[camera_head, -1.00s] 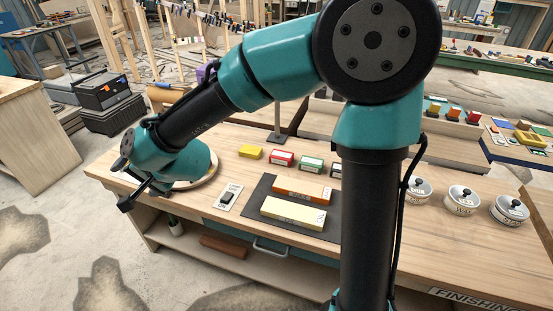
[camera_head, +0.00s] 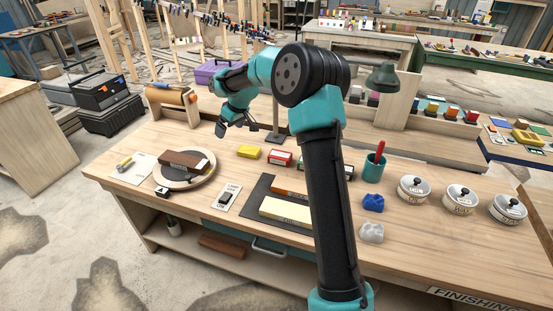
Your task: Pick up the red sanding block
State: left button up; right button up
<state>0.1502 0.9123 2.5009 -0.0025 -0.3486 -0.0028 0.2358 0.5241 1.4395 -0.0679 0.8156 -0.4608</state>
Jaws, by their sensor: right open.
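The red sanding block (camera_head: 280,158), a small red block with a pale label, rests on the wooden workbench (camera_head: 400,250). It stands in a row between a yellow block (camera_head: 249,151) and a green block (camera_head: 308,164), which my arm partly hides. My right gripper (camera_head: 236,128) is open and empty, above the back part of the bench. In the picture it is up and to the left of the red block, apart from it. My left gripper is not in view.
A dark mat with an orange and a cream stone (camera_head: 286,210) lies in front of the row. A round turntable with a brown block (camera_head: 184,161) stands left. Right are a teal cup (camera_head: 374,168), blue and white lumps, and several round tins (camera_head: 461,199). A lamp (camera_head: 383,78) stands behind.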

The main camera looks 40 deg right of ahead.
jog(key=s+d+f+n+g+h, duration=0.1)
jog(key=s+d+g, duration=0.1)
jog(key=d, duration=0.8)
jog(key=s+d+f+n+g+h, duration=0.1)
jog(key=s+d+f+g, duration=0.1)
jog(key=s+d, duration=0.3)
jog(key=d, duration=0.4)
jog(key=shift+d+n, duration=0.4)
send_near(280, 154)
notch_tip(280, 154, down, 5)
jog(key=shift+s+f, duration=0.15)
jog(key=shift+a+f, duration=0.1)
jog(key=shift+f, duration=2.5)
jog(key=c, duration=1.1)
